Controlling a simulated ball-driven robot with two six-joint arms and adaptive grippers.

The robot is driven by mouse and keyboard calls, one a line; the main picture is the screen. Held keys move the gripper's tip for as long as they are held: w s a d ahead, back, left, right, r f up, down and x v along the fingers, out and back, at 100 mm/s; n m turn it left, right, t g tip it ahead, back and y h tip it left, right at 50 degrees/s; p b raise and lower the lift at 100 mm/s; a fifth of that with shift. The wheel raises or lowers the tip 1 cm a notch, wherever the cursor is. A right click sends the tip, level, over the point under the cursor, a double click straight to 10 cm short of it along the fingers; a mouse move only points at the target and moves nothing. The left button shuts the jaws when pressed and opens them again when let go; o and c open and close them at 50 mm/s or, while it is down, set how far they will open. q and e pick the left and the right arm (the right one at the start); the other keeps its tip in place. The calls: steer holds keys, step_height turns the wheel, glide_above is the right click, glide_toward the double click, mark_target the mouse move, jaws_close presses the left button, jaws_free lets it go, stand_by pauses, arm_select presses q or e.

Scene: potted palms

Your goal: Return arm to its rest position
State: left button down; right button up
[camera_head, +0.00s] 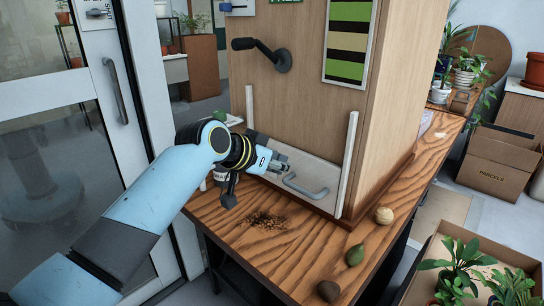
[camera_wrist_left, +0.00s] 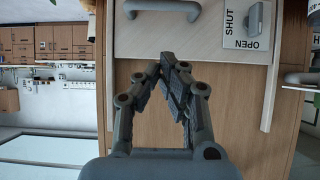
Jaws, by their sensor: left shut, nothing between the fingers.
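My left arm comes in from the left in the head view, and its gripper (camera_head: 280,160) is close to the wooden cabinet's front. The wrist view shows the fingers (camera_wrist_left: 168,62) drawn together at the tips with nothing between them. A grey handle (camera_head: 308,190) on a pale panel (camera_head: 272,181) low on the cabinet is just beyond the fingertips. The handle also shows at the top of the wrist view (camera_wrist_left: 162,7), apart from the fingers there. My right gripper is in neither view.
The wooden cabinet (camera_head: 300,100) stands on a wood-grain table (camera_head: 310,252), with white upright rails (camera_head: 346,160) and a black lever (camera_head: 265,52). Dark soil (camera_head: 264,219) and round objects, one an avocado-like green (camera_head: 355,255), lie on the table. A glass door (camera_head: 50,130) is at left.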

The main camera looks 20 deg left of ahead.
arm_select(q)
steer(key=s+a+f+n+g+y, duration=0.1)
steer(key=s+a+f+g+y, duration=0.1)
steer(key=s, duration=1)
steer(key=s+a+f+n+g+y, duration=0.1)
steer(key=s+a+g, duration=0.15)
steer(key=s, duration=1.05)
steer(key=s+a+f+n+g+y, duration=0.1)
steer(key=s+f+g+y, duration=0.15)
steer(key=s, duration=0.95)
step_height(320, 180, down, 26)
steer(key=s+a+g+b, duration=0.1)
steer(key=s+a+b, duration=0.1)
steer(key=a, duration=0.1)
steer(key=s+f+g+h+b, duration=0.1)
steer(key=s+f, duration=1.7)
steer(key=shift+s+a+f+n+g+b, duration=0.2)
steer(key=shift+a+f+n+g+b, duration=0.1)
steer(key=shift+a+f+g, duration=0.1)
